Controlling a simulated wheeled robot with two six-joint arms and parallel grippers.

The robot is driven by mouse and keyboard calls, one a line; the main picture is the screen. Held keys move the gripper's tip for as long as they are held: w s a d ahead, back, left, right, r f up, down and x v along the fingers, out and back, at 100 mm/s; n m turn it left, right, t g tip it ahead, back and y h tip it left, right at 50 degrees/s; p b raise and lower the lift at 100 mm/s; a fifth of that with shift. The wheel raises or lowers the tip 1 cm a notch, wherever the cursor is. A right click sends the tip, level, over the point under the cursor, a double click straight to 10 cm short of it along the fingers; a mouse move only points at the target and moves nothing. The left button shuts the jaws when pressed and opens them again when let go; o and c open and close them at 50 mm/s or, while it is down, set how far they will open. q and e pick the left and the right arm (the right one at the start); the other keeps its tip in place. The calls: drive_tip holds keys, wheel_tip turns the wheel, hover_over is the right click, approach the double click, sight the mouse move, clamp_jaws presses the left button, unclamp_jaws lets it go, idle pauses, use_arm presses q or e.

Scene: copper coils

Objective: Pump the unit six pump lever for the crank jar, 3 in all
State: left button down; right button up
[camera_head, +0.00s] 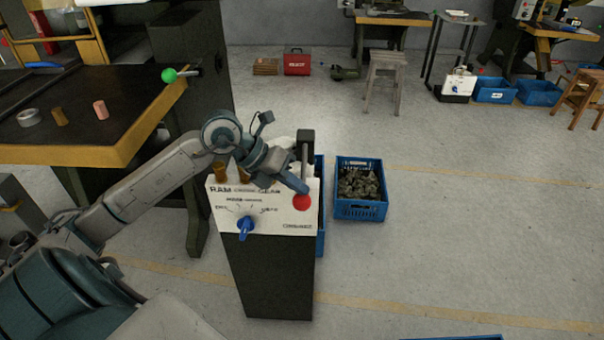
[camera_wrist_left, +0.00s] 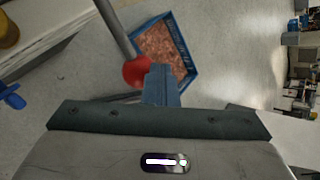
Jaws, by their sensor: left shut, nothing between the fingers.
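A pedestal unit with a white, partly legible front panel (camera_head: 285,223) stands in the middle of the head view. A lever rod hangs from a black block (camera_head: 306,137) on it and ends in a red ball (camera_head: 303,202). The red ball (camera_wrist_left: 137,71) and its grey rod (camera_wrist_left: 113,28) also show in the wrist view. My left gripper (camera_head: 297,184) is shut and empty. Its fingertips (camera_wrist_left: 161,72) are right beside the ball; I cannot tell whether they touch it. No jar can be made out for certain. My right gripper is not in view.
A blue knob (camera_head: 246,227) is on the panel, with brass cylinders (camera_head: 221,170) behind its top edge. A blue crate of dark pieces (camera_head: 361,211) stands to the right. A workbench (camera_head: 70,154) is at left.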

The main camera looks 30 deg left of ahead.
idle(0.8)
use_arm(q)
drive_tip(key=shift+r+p, duration=0.8)
drive_tip(key=shift+r, duration=0.5)
drive_tip(key=shift+w+a+r+p, duration=0.2)
drive_tip(key=shift+r+p, duration=0.45)
drive_tip(key=shift+r, duration=0.45)
drive_tip(key=shift+w+a+r+p, duration=0.1)
drive_tip(key=shift+w+r+p, duration=0.15)
drive_tip(key=shift+r+p, duration=0.6)
drive_tip(key=shift+r, duration=0.3)
drive_tip(key=shift+w+a+r+p, duration=0.15)
drive_tip(key=shift+r+p, duration=0.55)
drive_tip(key=shift+r, duration=0.5)
drive_tip(key=shift+w+r+p, duration=0.15)
drive_tip(key=shift+r+p, duration=0.55)
drive_tip(key=shift+r, duration=0.45)
